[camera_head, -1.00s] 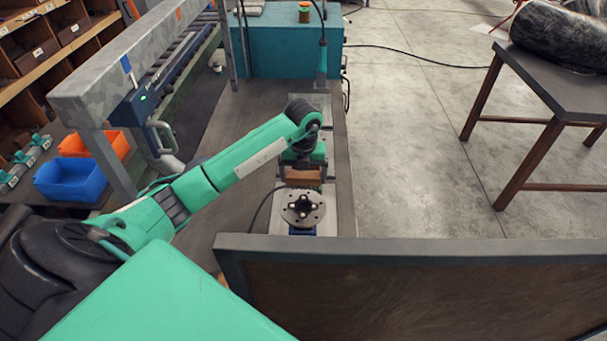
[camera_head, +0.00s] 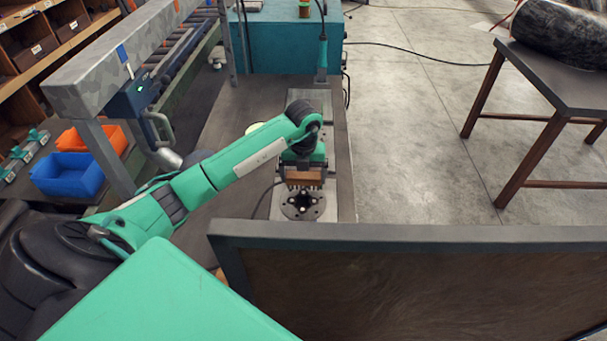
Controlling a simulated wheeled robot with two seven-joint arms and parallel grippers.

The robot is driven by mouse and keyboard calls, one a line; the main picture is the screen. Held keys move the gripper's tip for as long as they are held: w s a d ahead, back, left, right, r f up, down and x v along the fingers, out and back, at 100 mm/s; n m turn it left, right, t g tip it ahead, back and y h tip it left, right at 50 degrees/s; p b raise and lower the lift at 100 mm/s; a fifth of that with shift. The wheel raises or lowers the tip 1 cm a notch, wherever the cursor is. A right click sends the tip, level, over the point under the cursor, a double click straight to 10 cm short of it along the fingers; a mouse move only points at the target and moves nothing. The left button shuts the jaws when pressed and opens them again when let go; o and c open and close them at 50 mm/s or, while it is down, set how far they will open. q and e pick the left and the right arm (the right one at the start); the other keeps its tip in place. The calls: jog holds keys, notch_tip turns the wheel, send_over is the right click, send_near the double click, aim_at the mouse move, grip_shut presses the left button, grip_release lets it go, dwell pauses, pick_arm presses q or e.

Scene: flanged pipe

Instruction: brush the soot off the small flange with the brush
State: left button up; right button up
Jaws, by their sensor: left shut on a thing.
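The small flange (camera_head: 302,208) is a dark round disc with bolt holes and a few light spots, on a pale plate at the near end of the bench. My left gripper (camera_head: 304,162) is shut on the brush (camera_head: 305,174), a brown block with its bristles pointing down. The bristles are over the flange's far edge and hide part of it. I cannot tell whether they touch it. Soot is too small to make out on the dark face. My right gripper is not in view.
A grey-framed panel (camera_head: 420,235) stands in front of the bench (camera_head: 225,130). A teal box (camera_head: 285,48) is at the bench's back. Blue (camera_head: 68,174) and orange bins are at left. A table (camera_head: 565,80) with a dark cylinder stands right; the floor between is open.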

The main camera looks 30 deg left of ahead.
pick_arm(q)
jog(key=shift+f+b, duration=0.45)
jog(key=shift+f, duration=0.25)
